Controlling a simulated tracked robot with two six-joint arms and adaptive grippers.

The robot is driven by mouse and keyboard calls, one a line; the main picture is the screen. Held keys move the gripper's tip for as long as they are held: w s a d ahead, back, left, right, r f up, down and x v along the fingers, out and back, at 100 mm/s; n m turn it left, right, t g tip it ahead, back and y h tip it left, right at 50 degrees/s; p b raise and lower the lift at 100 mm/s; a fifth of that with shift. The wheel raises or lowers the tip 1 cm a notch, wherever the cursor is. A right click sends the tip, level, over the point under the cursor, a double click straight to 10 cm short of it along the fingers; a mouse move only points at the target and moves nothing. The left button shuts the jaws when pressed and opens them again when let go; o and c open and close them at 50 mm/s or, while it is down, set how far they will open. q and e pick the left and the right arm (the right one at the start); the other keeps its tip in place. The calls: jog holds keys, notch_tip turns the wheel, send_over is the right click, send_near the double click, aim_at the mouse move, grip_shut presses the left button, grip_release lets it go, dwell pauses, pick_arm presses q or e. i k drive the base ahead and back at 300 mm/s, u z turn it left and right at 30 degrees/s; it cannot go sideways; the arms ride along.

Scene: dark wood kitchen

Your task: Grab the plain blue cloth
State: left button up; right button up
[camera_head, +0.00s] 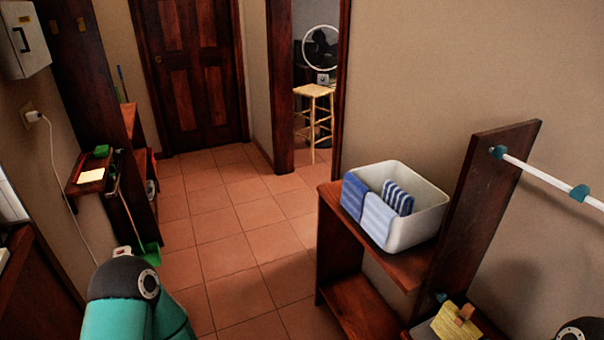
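A white bin (424,220) stands on a dark wood shelf at the right. A blue cloth (354,197) hangs over its left rim and looks plain, though it is small in view. Beside it a paler blue cloth (378,219) with faint stripes hangs over the front rim. A blue and white striped cloth (398,198) stands inside the bin, its lower part hidden by the wall. Parts of my arms show at the bottom left and bottom right corner, apart from the cloths. Neither gripper is in view.
The wooden shelf unit (330,255) has a tall side panel and a white rail (550,178) with teal clips. A yellow cloth (455,322) lies low at the bottom right. Tiled floor (235,240) is clear towards the door (195,75). A stool (314,92) stands beyond the doorway.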

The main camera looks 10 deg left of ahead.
aim_at(354, 190)
jog(key=u, duration=0.2)
jog(key=i, duration=0.95)
jog(key=u, duration=0.2)
jog(key=k, duration=0.9)
jog(key=u, duration=0.2)
jog(key=i, duration=0.85)
jog(key=z, duration=0.05)
